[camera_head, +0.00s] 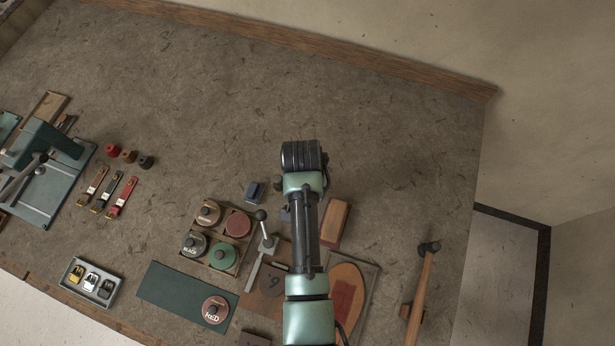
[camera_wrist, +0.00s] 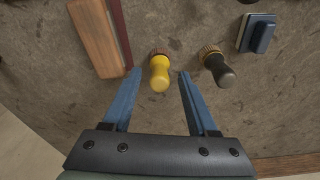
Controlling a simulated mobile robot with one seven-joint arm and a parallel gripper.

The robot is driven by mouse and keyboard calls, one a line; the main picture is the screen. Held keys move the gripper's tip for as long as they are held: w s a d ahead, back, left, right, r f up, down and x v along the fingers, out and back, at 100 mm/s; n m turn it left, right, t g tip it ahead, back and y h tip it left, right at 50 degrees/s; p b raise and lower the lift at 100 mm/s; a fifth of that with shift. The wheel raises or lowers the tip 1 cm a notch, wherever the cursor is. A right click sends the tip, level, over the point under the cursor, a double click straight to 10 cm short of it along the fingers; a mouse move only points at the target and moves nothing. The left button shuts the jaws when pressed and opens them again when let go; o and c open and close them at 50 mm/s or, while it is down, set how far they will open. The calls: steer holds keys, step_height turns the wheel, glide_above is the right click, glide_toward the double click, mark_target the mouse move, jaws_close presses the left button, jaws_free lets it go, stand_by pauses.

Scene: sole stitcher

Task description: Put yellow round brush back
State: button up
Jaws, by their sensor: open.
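The yellow round brush (camera_wrist: 159,72) stands on the bench in the wrist view, its yellow handle toward the camera and its brown bristles beyond. My gripper (camera_wrist: 158,75) is open, with one blue finger on each side of the brush and gaps between; I cannot tell how far above it the fingers are. A black round brush (camera_wrist: 217,68) stands just to the right, outside the right finger. In the head view my arm hides the yellow brush, and a dark knob (camera_head: 278,184) beside the arm may be the black brush.
A wooden-backed block brush (camera_wrist: 98,38) lies left of the left finger, and a blue block (camera_wrist: 257,33) lies upper right. In the head view, a compartment tray (camera_head: 217,237) holds several round tins. A hammer (camera_head: 421,290) lies at right. The bench's far side is clear.

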step_height(320, 180, up, 11)
steer(key=s, duration=0.1)
steer(key=w+r+n+t, duration=0.1)
steer(key=w+r+t, duration=0.4)
steer(key=r, duration=0.4)
steer(key=w+r+n+t, duration=0.1)
steer(key=w+r+t, duration=0.3)
steer(key=w+r, duration=0.45)
step_height(320, 180, up, 18)
steer(key=w+n+t, duration=0.1)
steer(key=w+t, duration=0.1)
steer(key=t, duration=0.4)
steer(key=s+r+n+t, duration=0.1)
steer(key=s+r+t, duration=0.4)
steer(key=r, duration=0.9)
steer(key=s+r+n+t, duration=0.1)
steer(key=s+r+t, duration=0.5)
steer(key=s+r, duration=0.4)
step_height(320, 180, up, 4)
steer(key=shift+s+d+f, duration=0.1)
steer(key=shift+s+d, duration=0.05)
steer(key=shift+s, duration=0.25)
